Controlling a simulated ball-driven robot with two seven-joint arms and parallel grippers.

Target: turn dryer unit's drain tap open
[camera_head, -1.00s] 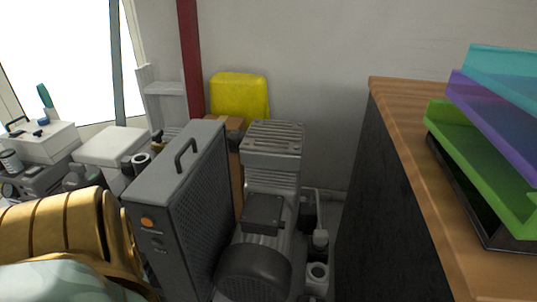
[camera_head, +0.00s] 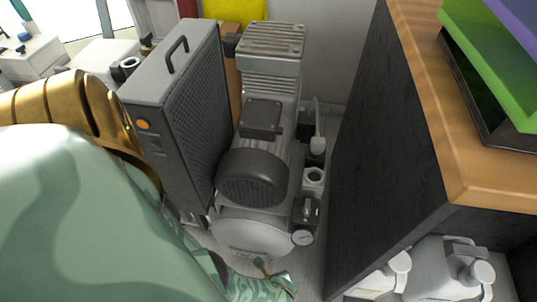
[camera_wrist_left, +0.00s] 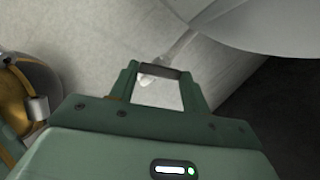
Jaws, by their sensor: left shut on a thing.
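The compressor unit stands on the floor at the middle of the head view, with a tall dark grey box (camera_head: 185,110) with a handle and orange button beside its motor (camera_head: 253,178) and a pale rounded tank (camera_head: 250,232) below. My left gripper (camera_head: 264,268) is low in front of the tank. In the wrist view, its green fingers (camera_wrist_left: 158,72) are shut at the tips on a small pale part, which I take for the drain tap (camera_wrist_left: 152,80). A thin pale stem (camera_wrist_left: 180,45) runs from there towards a grey rounded surface. The tap's angle is unclear. My right gripper is out of view.
A dark cabinet side (camera_head: 375,140) with a wooden top (camera_head: 440,110) stands close on the right. White containers (camera_head: 440,270) sit low at the right. A gauge (camera_head: 302,237) and fittings are on the compressor's right side.

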